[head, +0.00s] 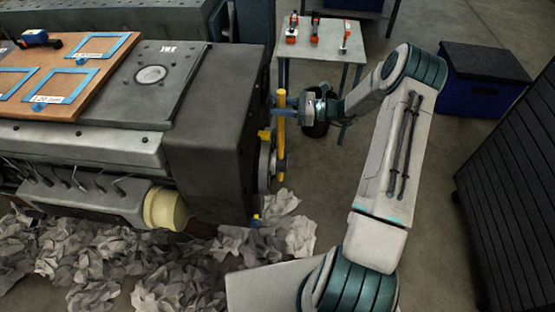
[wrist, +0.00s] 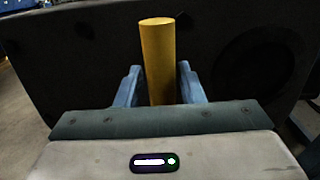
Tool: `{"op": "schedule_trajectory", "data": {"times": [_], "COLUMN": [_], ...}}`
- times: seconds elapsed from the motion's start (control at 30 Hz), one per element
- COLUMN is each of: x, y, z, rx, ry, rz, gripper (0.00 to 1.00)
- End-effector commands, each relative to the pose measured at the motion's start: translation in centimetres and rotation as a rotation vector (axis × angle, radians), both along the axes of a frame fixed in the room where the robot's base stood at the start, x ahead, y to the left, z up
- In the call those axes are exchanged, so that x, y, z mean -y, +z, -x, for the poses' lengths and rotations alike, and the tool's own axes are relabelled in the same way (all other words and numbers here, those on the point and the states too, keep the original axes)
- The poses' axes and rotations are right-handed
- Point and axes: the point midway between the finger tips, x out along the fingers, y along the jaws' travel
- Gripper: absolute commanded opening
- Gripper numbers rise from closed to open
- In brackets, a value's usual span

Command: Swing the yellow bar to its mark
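The yellow bar (head: 281,150) stands nearly upright at the end face of the dark engine, in front of a round grey wheel or hub (head: 266,165). My gripper (head: 283,102) reaches it from the right, near its upper end. In the wrist view the bar (wrist: 158,60) stands between the two blue fingers of my gripper (wrist: 159,85), which appear closed against its sides. Small yellow pieces show on the engine end, one (head: 264,134) left of the bar and one (head: 256,219) low down. I cannot tell which is the mark.
The engine (head: 215,130) fills the left, with a wooden board (head: 110,75) on top. Crumpled paper (head: 180,270) lies below it. A small table (head: 333,45) with tools stands behind. A dark blue chest (head: 485,75) and black cabinet (head: 515,190) are at right.

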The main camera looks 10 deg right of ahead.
Motion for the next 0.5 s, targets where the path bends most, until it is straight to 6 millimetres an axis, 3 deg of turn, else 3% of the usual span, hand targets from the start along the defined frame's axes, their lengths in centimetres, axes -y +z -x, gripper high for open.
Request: {"op": "schedule_trajectory", "data": {"times": [0.5], "x": [0.32], "y": [-0.02], "z": [0.27], "rx": [0.001], "ry": [0.001], "rz": [0.0], "gripper": [0.46]}}
